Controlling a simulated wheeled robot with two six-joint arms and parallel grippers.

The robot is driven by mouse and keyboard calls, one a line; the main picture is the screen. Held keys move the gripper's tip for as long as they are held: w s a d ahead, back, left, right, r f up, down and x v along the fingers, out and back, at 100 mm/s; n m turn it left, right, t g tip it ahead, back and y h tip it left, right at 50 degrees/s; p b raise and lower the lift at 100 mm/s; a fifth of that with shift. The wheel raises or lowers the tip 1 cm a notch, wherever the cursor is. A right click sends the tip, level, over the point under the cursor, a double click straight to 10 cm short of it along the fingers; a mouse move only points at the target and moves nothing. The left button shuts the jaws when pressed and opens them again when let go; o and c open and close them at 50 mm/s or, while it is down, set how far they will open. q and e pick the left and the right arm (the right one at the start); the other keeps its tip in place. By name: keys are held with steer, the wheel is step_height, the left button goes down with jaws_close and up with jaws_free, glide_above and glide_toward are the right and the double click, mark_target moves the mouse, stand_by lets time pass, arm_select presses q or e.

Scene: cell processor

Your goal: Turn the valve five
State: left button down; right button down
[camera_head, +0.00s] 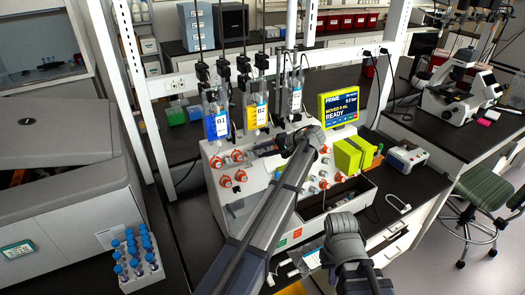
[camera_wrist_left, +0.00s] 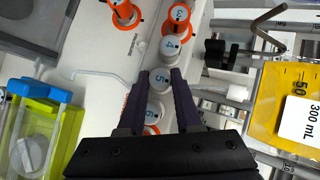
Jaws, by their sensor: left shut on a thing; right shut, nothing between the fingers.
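The white valve five knob (camera_wrist_left: 159,80), marked with a blue 5, sits in a row on the cell processor's white panel. My left gripper (camera_head: 306,140) reaches over the panel; in the left wrist view its two dark fingers (camera_wrist_left: 159,73) stand on either side of the valve five knob and are shut on it. Knob 4 (camera_wrist_left: 171,46) is just beyond the fingertips and knob 6 (camera_wrist_left: 154,112) lies between the fingers, nearer the palm. In the head view my left gripper hides valve five. My right gripper (camera_head: 343,222) is shut and empty in front of the machine.
Knob 3 (camera_wrist_left: 122,13) has an orange collar. A yellow-green block (camera_head: 349,155) stands right of the valves. A blue bag (camera_head: 216,122) and yellow bag (camera_head: 256,110) hang behind. The screen (camera_head: 338,107) reads READY. A rack of blue-capped tubes (camera_head: 137,262) stands at the lower left.

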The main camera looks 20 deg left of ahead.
arm_select(q)
steer(key=c, duration=0.6)
jaws_free()
steer(key=p+v, duration=0.4)
steer(key=v, duration=0.3)
steer(key=shift+d+r, duration=0.15)
steer(key=shift+d, duration=0.25)
